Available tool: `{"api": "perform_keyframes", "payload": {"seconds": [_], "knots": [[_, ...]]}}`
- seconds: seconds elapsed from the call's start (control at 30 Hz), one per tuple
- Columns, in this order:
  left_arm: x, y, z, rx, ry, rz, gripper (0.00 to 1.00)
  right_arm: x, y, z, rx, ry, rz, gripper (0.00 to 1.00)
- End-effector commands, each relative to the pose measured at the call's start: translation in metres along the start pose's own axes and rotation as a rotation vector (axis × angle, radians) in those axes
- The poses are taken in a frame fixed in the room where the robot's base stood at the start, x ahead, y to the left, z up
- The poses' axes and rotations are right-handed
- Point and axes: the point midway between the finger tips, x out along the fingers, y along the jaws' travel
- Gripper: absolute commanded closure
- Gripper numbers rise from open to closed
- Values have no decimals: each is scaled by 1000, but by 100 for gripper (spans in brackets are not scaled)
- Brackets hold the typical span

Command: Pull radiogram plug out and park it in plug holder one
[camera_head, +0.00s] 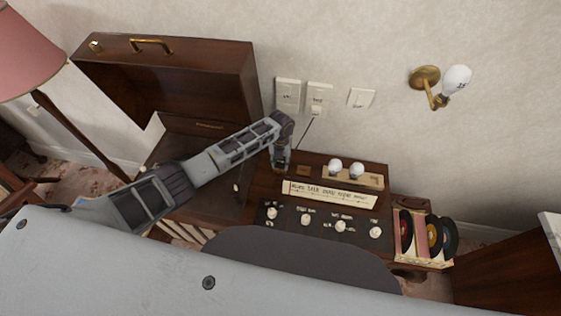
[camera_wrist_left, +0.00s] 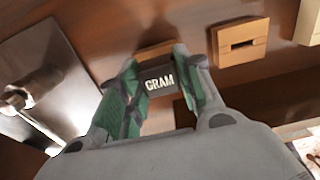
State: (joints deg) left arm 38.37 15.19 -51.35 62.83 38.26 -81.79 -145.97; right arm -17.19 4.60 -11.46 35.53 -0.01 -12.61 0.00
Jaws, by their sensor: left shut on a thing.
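My left gripper (camera_wrist_left: 160,88) is shut on the dark radiogram plug (camera_wrist_left: 160,80), marked GRAM. Its green-lined fingers are on both sides of the plug. A wooden plug holder (camera_wrist_left: 155,50) shows just behind the plug and is partly hidden by it; I cannot tell whether the plug sits in it. A second wooden holder (camera_wrist_left: 240,42) with an empty slot is to the right; it also shows in the head view (camera_head: 304,170). In the head view the left gripper (camera_head: 280,168) is low over the wooden cabinet top (camera_head: 262,187), and the plug is hidden. My right gripper is out of view.
Wall plates (camera_head: 288,92) are above the cabinet; the middle one (camera_head: 319,95) has a pale plug (camera_head: 316,111) with a dark cord. A bulb tray (camera_head: 372,181), paper label strip (camera_head: 330,194), knob panel (camera_head: 325,222) and record rack (camera_head: 421,240) are to the right. An open lid (camera_head: 190,75) stands left.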

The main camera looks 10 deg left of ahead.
Motion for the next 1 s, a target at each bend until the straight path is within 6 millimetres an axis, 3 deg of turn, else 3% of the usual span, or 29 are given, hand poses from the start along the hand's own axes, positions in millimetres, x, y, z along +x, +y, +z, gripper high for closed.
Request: {"api": "perform_keyframes", "payload": {"seconds": [0.47, 0.5, 0.67, 1.0], "knots": [[8, 0, -2, 0, 3, 1, 100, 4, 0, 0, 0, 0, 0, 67], [8, 0, -1, 0, 3, 1, 61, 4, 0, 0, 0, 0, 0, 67], [7, 0, -1, 0, 2, 1, 41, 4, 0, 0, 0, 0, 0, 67], [6, 0, -1, 0, 1, 1, 40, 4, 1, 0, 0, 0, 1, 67]]}}
